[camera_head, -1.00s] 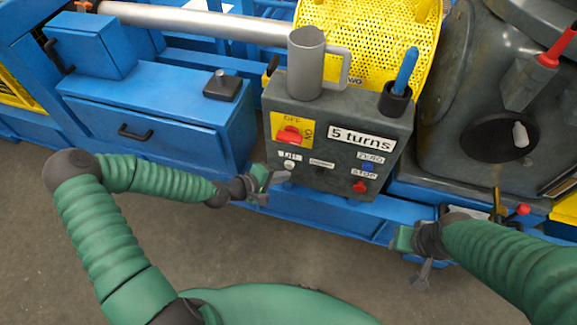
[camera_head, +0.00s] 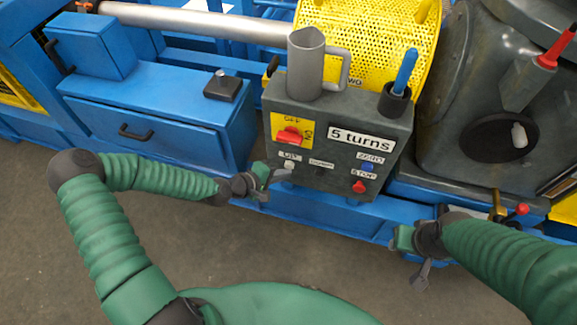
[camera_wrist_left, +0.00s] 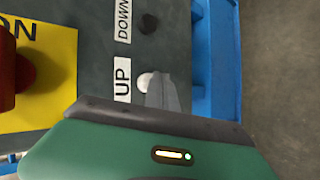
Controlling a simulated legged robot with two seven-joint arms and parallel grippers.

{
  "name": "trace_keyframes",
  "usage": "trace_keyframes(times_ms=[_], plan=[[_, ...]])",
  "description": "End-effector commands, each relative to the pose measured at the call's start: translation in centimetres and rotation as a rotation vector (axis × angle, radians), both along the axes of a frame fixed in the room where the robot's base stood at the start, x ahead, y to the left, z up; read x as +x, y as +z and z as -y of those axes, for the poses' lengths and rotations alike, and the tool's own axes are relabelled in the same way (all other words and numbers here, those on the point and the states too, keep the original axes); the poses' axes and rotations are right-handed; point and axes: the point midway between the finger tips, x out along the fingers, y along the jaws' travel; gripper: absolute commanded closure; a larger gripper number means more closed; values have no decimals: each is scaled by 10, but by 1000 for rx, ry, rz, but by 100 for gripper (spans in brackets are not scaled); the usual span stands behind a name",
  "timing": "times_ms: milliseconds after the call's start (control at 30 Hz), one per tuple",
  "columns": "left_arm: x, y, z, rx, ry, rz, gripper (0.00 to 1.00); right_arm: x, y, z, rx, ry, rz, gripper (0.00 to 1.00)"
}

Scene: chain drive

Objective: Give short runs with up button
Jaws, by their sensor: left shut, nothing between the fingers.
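The grey control box (camera_head: 345,170) carries the white UP button (camera_head: 290,167) under its label, low on its left side. In the left wrist view the UP button (camera_wrist_left: 145,82) is a pale round knob beside the UP label (camera_wrist_left: 122,80). My left gripper (camera_head: 279,176) is shut and empty, close to the button at the box's lower left. In the left wrist view its fingertips (camera_wrist_left: 162,92) overlap the button's edge; whether they touch it, I cannot tell. My right gripper (camera_head: 410,258) hangs below the box's right side; its jaw state is unclear.
The box also has a red OFF/ON switch (camera_head: 289,135), a dark DOWN button (camera_head: 319,173), a blue ZERO button (camera_head: 367,167) and a red STOP button (camera_head: 359,187). A "5 turns" sign (camera_head: 362,140) sits above. A grey mug (camera_head: 305,65) stands on top.

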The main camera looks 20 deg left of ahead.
Motion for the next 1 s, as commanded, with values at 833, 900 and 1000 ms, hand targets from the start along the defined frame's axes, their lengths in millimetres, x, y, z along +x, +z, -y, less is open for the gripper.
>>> trace_keyframes(times_ms=[833,900,1000], plan=[[10,0,0,1,1,0,100,0,1,0,0,0,0,62],[11,0,0,0,1,1,100,0,1,0,0,0,0,62],[11,0,0,0,1,1,100,0,1,0,0,0,0,62]])
